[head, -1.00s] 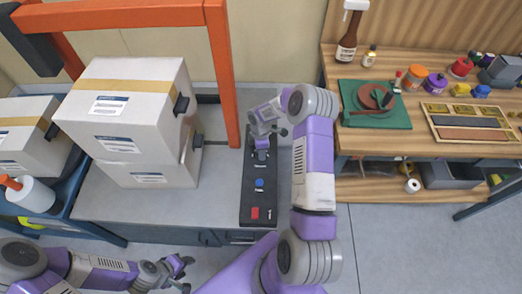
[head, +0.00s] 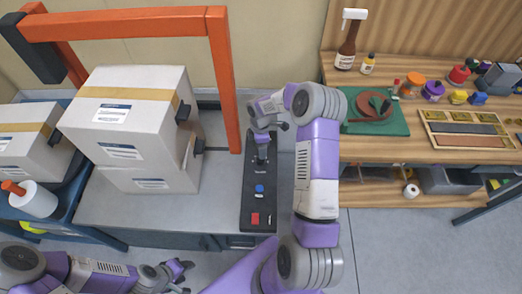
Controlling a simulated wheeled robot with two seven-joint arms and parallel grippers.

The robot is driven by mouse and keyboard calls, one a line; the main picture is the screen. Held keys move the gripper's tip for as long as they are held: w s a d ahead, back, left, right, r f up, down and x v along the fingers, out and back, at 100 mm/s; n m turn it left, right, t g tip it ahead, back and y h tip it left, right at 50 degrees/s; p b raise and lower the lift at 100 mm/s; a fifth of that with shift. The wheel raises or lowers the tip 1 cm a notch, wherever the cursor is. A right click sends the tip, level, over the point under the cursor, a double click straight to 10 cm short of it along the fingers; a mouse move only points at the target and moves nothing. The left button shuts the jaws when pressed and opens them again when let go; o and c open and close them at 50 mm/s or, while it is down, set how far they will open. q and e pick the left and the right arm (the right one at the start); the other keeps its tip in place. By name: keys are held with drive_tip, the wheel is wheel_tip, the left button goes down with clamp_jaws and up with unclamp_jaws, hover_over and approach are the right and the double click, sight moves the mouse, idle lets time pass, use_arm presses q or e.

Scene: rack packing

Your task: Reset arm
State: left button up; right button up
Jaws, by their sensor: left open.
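My right arm reaches up the middle of the head view and bends left, with its gripper (head: 262,125) just above the black lever on the control panel (head: 257,203). Its jaws are small and partly turned away, so whether they are open is unclear. I cannot tell whether they touch the lever. The panel also has a blue button (head: 259,188) and a red button (head: 255,218). My left gripper (head: 184,277) is open and empty at the bottom left, in front of the grey table.
Two stacked white boxes (head: 120,140) stand on the grey table (head: 215,200) under an orange frame (head: 225,80). A wooden workbench (head: 375,150) with tools stands right. Floor at lower right is clear.

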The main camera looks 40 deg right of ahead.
drive_tip(key=shift+r, duration=0.25)
idle(0.3)
